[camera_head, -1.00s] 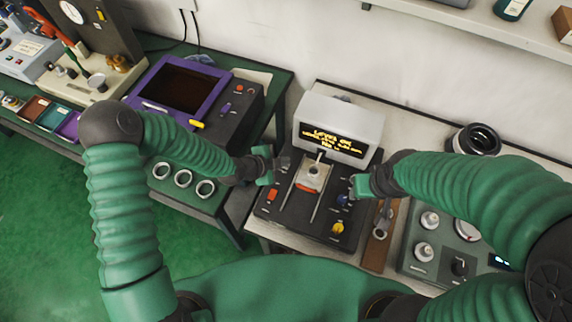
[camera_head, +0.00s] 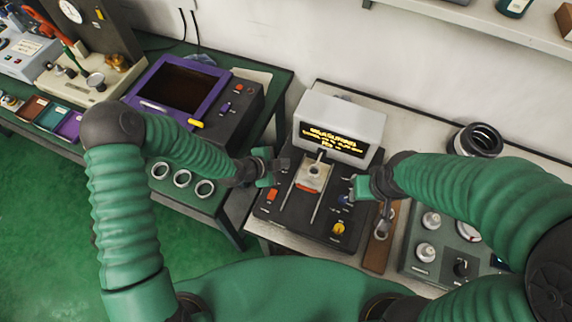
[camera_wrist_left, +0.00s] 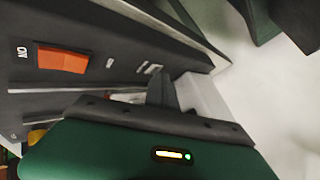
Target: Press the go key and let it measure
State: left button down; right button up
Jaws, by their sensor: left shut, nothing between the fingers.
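The measuring machine has a dark base (camera_head: 280,222) and a pale display box (camera_head: 345,118). Its screen (camera_head: 332,143) shows yellow text whose top line appears to read "MEASURING". A stage (camera_head: 312,176) with a small round part sits between two rails. An orange switch (camera_head: 271,195) is at the base's left; it also shows in the left wrist view (camera_wrist_left: 62,60). My left gripper (camera_head: 284,164) is shut and empty at the base's upper left edge; its dark fingers (camera_wrist_left: 160,90) hide the panel beneath. My right gripper (camera_head: 352,188) is by the blue knob (camera_head: 344,200); its jaws are unclear.
Several rings (camera_head: 182,178) lie on the left bench, near a purple-framed screen (camera_head: 180,86). A yellow knob (camera_head: 338,229) is on the machine's front right. A wooden strip (camera_head: 378,250) and a grey-green unit (camera_head: 430,262) lie to the right. Dark rings (camera_head: 478,140) stand behind.

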dwell(0.3)
pick_arm(q)
jog(key=shift+r+p, duration=0.55)
jog(key=shift+r, duration=0.15)
notch_tip(320, 180, up, 5)
jog(key=p, duration=0.3)
jog(key=shift+r+p, duration=0.1)
jog(key=shift+p, duration=0.3)
